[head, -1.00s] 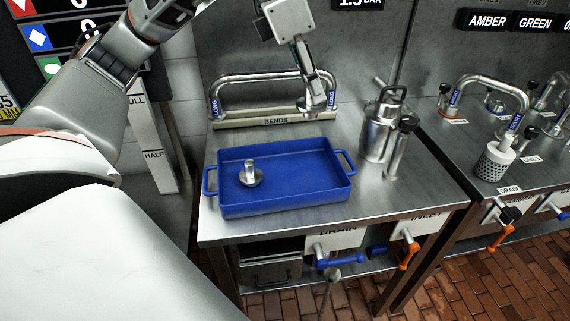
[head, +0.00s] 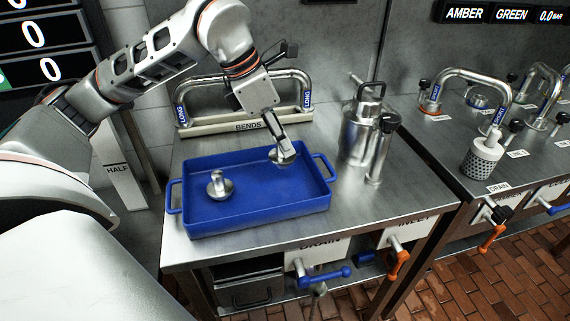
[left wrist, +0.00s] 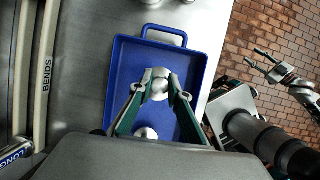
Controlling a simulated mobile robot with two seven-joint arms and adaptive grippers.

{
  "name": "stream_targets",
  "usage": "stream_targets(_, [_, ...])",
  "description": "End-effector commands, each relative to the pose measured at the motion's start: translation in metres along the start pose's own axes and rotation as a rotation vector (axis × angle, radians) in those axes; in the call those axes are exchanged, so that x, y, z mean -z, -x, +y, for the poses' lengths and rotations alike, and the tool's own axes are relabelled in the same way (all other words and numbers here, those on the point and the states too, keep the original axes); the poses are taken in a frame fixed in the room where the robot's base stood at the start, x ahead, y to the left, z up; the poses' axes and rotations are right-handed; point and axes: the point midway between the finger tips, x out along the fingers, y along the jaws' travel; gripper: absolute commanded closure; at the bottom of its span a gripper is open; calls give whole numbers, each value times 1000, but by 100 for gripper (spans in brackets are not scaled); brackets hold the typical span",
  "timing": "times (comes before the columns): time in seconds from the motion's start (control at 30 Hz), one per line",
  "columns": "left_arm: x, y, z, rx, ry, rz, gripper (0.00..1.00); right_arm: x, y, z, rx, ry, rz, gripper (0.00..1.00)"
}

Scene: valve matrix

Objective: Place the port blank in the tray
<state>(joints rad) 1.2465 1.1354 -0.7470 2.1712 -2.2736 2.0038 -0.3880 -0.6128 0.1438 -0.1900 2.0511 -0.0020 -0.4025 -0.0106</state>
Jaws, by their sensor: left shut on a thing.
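The blue tray (head: 255,222) lies on the steel bench; it also shows in the left wrist view (left wrist: 156,46). My left gripper (head: 281,143) is shut on a port blank (head: 283,157), a round steel disc with a knob, over the tray's back right part. The held blank shows between the fingers in the left wrist view (left wrist: 158,84). I cannot tell whether it touches the tray floor. A second blank (head: 219,186) sits in the tray's left part, knob up. My right gripper (left wrist: 257,58) shows small in the left wrist view, its fingers apart and empty, over the floor.
A rack of long bends (head: 245,127) stands behind the tray. A steel canister (head: 360,130) and a slimmer cylinder (head: 381,150) stand to its right. Valve handles (head: 325,277) stick out under the bench's front edge. Bare bench lies between tray and canister.

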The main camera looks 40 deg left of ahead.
Motion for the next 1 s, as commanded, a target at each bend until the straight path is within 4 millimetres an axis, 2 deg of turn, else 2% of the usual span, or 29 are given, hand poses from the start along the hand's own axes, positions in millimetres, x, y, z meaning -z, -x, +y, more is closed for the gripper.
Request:
stream_targets(0.03, [5, -10, 0, 3, 1, 4, 100, -3, -2, -1, 0, 2, -4, 60])
stream_targets(0.27, [9, -22, 0, -1, 0, -1, 100, -5, -1, -1, 1, 5, -9, 60])
stream_targets(0.53, [22, -54, 0, 2, 0, 3, 100, -18, -2, -5, 5, 5, -25, 60])
stream_targets(0.9, [23, -56, 0, -1, 0, -1, 100, -16, -3, -4, 3, 5, -22, 60])
stream_targets(0.93, [23, -56, 0, -1, 0, 0, 80, -15, -3, -4, 3, 5, -21, 60])
stream_targets(1.0, [23, -56, 0, -1, 0, -1, 66, -14, -3, -4, 2, 5, -19, 60])
